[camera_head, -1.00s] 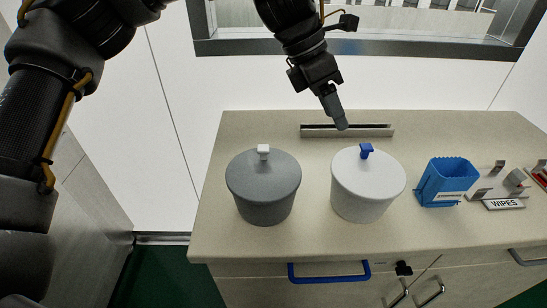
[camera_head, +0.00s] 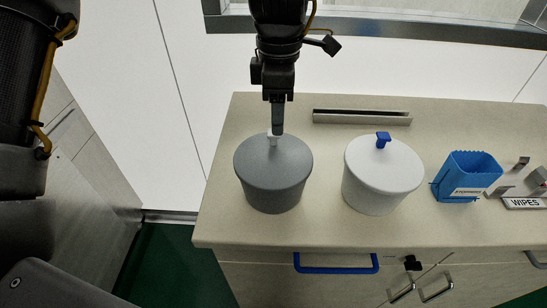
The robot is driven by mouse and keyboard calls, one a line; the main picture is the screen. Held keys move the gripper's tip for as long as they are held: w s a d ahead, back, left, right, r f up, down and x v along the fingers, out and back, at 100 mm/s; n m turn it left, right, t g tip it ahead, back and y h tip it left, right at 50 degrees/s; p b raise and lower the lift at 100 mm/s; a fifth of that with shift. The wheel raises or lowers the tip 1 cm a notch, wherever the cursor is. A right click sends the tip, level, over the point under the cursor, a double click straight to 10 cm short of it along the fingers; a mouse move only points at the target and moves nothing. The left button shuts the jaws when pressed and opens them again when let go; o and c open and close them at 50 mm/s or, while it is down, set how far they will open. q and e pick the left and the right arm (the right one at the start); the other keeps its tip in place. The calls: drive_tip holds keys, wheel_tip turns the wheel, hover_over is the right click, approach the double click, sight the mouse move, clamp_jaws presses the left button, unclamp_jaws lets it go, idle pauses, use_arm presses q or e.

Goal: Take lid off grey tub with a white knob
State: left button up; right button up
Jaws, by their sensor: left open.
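The grey tub (camera_head: 273,192) stands on the counter at the left, with its grey lid (camera_head: 285,154) on it. The lid's white knob (camera_head: 271,140) is partly hidden behind my left gripper's fingers. My left gripper (camera_head: 277,131) points down at the knob and is open. The fingers overlap in this view, so I cannot tell whether they are around the knob or only in front of it. My right gripper is not in view.
A white tub (camera_head: 372,192) with a blue knob (camera_head: 383,139) stands to the right of the grey tub. A blue holder (camera_head: 467,177) and a wipes label (camera_head: 524,203) are farther right. A metal rail (camera_head: 361,117) lies behind. The counter's front strip (camera_head: 330,232) is clear.

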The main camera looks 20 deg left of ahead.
sight(273, 154)
use_arm(q)
drive_tip(key=shift+a+f, duration=0.2)
drive_tip(key=shift+f, duration=2.4)
drive_tip(key=shift+s, duration=0.1)
drive_tip(key=c, duration=1.1)
drive_tip(key=shift+o, duration=0.2)
drive_tip(key=shift+r, duration=0.15)
